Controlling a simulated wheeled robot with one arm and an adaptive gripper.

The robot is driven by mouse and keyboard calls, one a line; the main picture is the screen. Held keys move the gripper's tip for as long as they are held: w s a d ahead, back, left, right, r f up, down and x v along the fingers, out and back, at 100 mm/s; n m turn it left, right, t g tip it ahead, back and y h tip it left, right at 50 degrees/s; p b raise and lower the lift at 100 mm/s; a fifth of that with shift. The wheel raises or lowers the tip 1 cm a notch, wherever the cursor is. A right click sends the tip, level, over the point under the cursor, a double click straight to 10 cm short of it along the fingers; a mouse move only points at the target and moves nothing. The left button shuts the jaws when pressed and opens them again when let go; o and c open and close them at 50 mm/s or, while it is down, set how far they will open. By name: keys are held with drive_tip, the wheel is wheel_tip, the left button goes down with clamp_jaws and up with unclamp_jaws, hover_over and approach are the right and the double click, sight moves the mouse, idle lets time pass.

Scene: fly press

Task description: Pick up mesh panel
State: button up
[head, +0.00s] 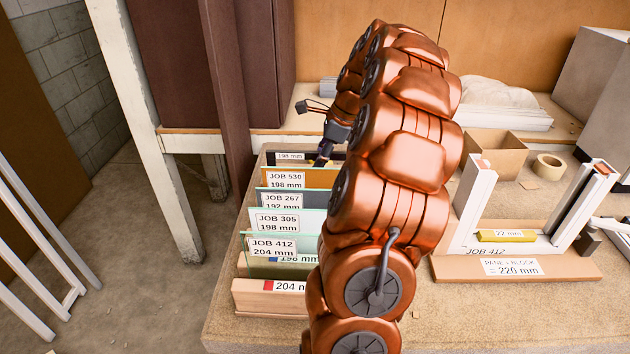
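A rack of upright panels (262,311) stands on the bench, left of my copper-coloured arm. The rearmost panel (270,158) is dark with a "198 mm" label; it may be the mesh panel, but its surface is too small to tell. My gripper (323,156) is small and dark, pointing down at the right end of the rear panels, by the dark panel and the orange-brown JOB 530 panel (262,177). My arm hides part of the gripper and the panels' right ends. I cannot tell whether its fingers touch or hold a panel.
Panels labelled JOB 267 (315,199), JOB 305 (312,220) and JOB 412 (305,243) stand closely in front. At right are a white frame on a board (450,268), a cardboard box (496,150) and tape (548,167). A dark post (226,100) stands behind left.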

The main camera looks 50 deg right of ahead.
drive_tip(key=shift+p+x, duration=0.55)
drive_tip(key=shift+x, duration=1.05)
clamp_jaws()
